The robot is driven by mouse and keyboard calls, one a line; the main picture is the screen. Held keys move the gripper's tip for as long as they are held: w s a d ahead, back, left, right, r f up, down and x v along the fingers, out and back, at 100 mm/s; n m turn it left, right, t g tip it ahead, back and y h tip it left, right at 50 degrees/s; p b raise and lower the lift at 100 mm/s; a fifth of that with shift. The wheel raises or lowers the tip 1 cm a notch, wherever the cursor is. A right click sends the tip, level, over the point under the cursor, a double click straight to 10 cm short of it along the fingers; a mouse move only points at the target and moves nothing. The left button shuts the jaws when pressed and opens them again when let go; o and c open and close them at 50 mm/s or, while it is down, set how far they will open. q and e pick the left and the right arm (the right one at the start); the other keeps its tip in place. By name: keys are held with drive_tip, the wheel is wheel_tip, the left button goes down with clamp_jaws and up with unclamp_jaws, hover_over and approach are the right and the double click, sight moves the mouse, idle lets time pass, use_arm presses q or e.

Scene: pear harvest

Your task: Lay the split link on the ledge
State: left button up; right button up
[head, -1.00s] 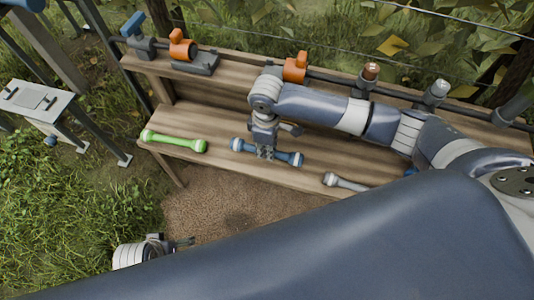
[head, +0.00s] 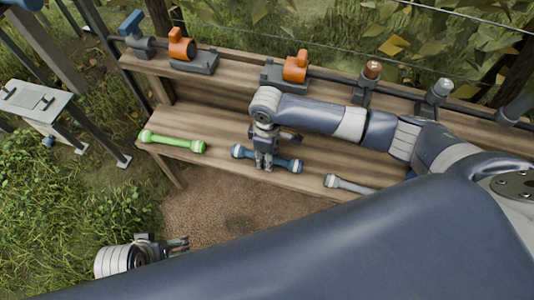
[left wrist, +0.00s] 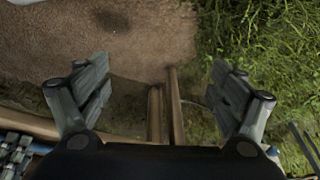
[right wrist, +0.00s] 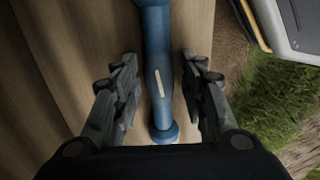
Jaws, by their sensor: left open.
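A blue link (head: 284,163) with rounded ends lies on the lower wooden shelf (head: 225,165) in the head view. In the right wrist view, the blue link (right wrist: 155,50) has a pale slit-like mark on its shaft. My right gripper (head: 264,164) is over its middle, its open fingers (right wrist: 158,88) on either side of the shaft; contact cannot be told. A green link (head: 172,142) lies to the left and a grey link (head: 350,185) to the right. My left gripper (head: 184,244) is open and empty in front of the shelf, over bare ground in the left wrist view (left wrist: 158,85).
The upper shelf carries orange-topped fittings (head: 296,68) and a dark pipe (head: 330,80) with a copper-capped post (head: 371,72) and a silver-capped post (head: 440,90). A small grey stand (head: 35,100) is at the left. Brown ground in front is clear.

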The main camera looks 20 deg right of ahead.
drive_tip(key=shift+r, duration=0.45)
use_arm(q)
wheel_tip(320, 180, down, 12)
drive_tip(key=s+p, duration=0.1)
drive_tip(key=p, duration=0.2)
drive_tip(key=shift+r+g, duration=0.2)
drive_tip(key=shift+g, duration=0.1)
use_arm(e)
wheel_tip(320, 180, up, 11)
drive_tip(key=shift+r, duration=0.2)
use_arm(q)
drive_tip(key=shift+s, duration=0.1)
